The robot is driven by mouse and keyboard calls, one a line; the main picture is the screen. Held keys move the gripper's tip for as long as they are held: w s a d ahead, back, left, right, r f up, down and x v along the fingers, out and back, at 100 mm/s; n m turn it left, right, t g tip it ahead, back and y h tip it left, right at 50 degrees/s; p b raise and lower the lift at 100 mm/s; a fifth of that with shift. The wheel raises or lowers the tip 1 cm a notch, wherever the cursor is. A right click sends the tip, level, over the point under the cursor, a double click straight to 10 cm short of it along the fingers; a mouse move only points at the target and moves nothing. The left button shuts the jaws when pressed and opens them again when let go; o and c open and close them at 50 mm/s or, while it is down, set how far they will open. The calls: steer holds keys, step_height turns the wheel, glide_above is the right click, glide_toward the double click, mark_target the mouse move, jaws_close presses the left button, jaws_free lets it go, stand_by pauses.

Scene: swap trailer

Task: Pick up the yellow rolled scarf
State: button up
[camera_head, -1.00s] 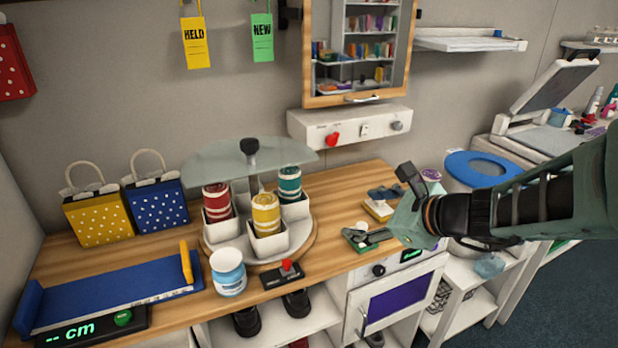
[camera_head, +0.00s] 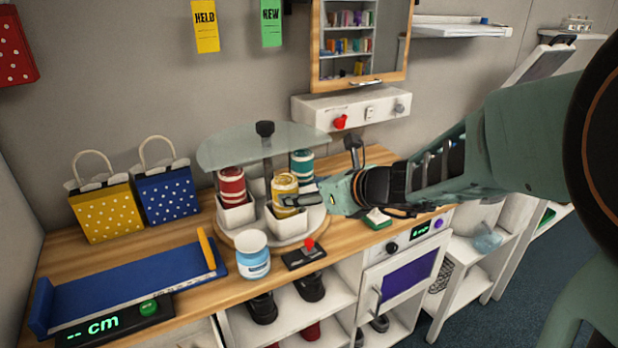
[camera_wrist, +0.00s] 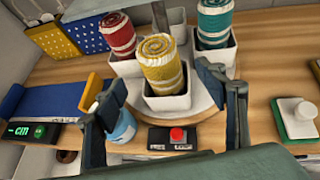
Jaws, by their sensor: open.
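The yellow rolled scarf (camera_head: 285,190) stands upright in a white square cup at the front of a round carousel under a glass top. It also shows in the wrist view (camera_wrist: 161,65), between and beyond my fingers. My gripper (camera_head: 302,195) reaches in from the right at the scarf, and one finger overlaps it in the head view. In the wrist view my gripper (camera_wrist: 165,112) is open with its two fingers spread wide and nothing between them. I cannot tell whether a finger touches the scarf.
A red rolled scarf (camera_head: 231,185) and a teal rolled scarf (camera_head: 302,163) stand in neighbouring cups. A blue-and-white jar (camera_head: 254,256) and a red-knobbed control box (camera_head: 304,257) are close in front. The glass top (camera_head: 225,150) hangs over the cups.

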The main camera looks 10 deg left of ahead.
mark_target(285, 191)
steer(key=b+x, duration=0.1)
steer(key=x, duration=0.8)
steer(key=shift+s, duration=0.1)
steer(key=c, duration=1.3)
